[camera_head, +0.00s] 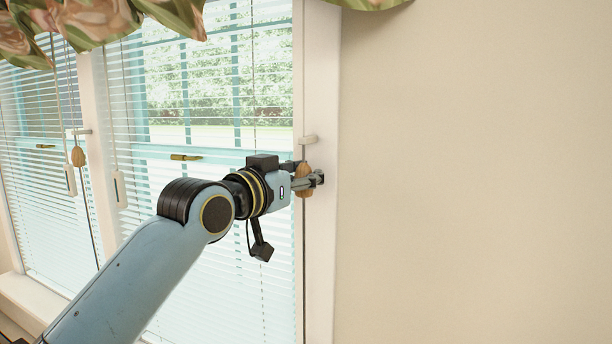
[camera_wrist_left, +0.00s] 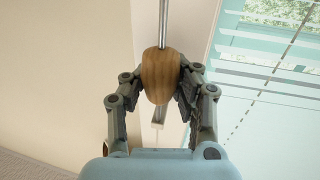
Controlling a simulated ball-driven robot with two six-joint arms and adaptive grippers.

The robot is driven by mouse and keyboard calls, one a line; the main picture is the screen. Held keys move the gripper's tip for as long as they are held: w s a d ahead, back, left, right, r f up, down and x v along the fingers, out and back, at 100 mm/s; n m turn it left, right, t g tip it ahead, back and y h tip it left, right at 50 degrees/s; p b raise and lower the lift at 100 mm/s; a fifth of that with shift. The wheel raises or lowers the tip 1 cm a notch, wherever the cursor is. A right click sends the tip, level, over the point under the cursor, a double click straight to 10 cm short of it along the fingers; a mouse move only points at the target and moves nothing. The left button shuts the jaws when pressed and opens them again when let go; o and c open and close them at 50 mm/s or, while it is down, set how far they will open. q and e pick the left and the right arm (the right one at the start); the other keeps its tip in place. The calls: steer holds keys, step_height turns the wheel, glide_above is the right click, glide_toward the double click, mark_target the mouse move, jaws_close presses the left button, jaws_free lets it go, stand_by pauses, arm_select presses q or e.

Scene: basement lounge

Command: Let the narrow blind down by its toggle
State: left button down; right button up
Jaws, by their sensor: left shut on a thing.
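The wooden toggle (camera_head: 303,178) hangs on a cord at the right edge of the window frame. It also shows in the left wrist view (camera_wrist_left: 160,75), a brown oval with a grey cord running from its end. My left gripper (camera_head: 306,181) is shut on this toggle, one finger on each side of it, and hides part of it in the head view. The blind beside it (camera_head: 240,230) has white slats that hang down over the window. My right gripper is not in view.
A second blind (camera_head: 40,180) hangs on the left window, with another wooden toggle (camera_head: 78,156) and white cord pulls. A flowered valance (camera_head: 100,20) hangs at the top. Bare wall (camera_head: 470,170) fills the right.

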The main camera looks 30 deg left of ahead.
arm_select(q)
steer(key=shift+r, duration=0.2)
steer(key=c, duration=1.4)
jaws_free()
steer(key=o, duration=0.4)
steer(key=shift+s+a+r, duration=0.1)
steer(key=shift+s, duration=0.25)
steer(key=shift+o, duration=0.3)
steer(key=shift+w, duration=0.15)
steer(key=s+a, duration=0.1)
steer(key=s, duration=1)
steer(key=shift+s+a, duration=0.25)
steer(key=shift+s, duration=0.15)
